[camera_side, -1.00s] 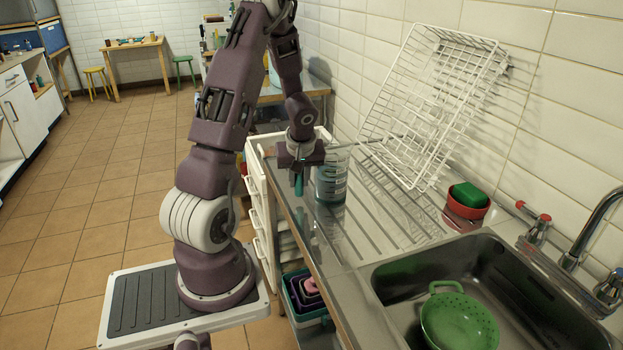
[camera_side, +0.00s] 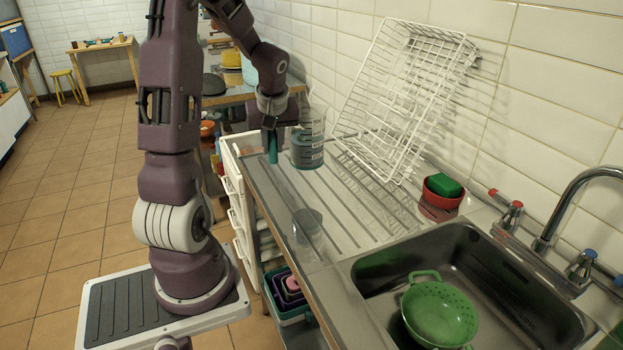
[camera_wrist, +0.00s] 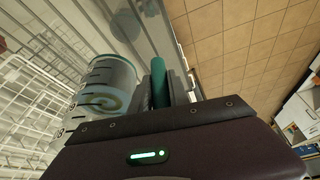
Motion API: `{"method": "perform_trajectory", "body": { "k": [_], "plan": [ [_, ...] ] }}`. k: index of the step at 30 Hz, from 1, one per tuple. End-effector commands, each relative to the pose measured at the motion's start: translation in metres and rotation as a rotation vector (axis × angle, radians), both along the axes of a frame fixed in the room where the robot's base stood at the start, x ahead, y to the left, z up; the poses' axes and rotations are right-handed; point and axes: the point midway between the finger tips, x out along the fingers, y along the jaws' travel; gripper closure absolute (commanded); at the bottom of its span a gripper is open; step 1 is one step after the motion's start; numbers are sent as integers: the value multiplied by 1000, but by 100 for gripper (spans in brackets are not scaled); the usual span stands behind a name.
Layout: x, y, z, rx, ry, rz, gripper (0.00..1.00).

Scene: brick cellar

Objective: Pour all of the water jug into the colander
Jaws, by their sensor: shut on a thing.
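The water jug (camera_side: 307,150) is clear, with dark measuring marks and bluish water inside. My gripper (camera_side: 275,142) is shut on its near side and holds it upright, raised above the metal drainboard. The green colander (camera_side: 440,312), with two handles and small holes, lies in the sink at the lower right, well apart from the jug.
The steel sink (camera_side: 500,292) has a tap (camera_side: 560,215) at its right edge. A white wire rack (camera_side: 405,100) leans on the tiled wall behind the drainboard (camera_side: 350,205).

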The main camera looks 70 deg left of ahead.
Motion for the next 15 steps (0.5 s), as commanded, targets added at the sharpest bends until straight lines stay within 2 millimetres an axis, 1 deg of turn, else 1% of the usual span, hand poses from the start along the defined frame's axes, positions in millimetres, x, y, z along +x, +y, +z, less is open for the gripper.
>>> {"method": "perform_trajectory", "body": {
  "k": [8,11,12,15],
  "plan": [
    [1,1,12,3,-3,1,100],
    [1,1,25,4,-5,2,100],
    [1,1,32,6,-6,0,100],
    [1,1,41,4,-3,0,100]
  ]
}}
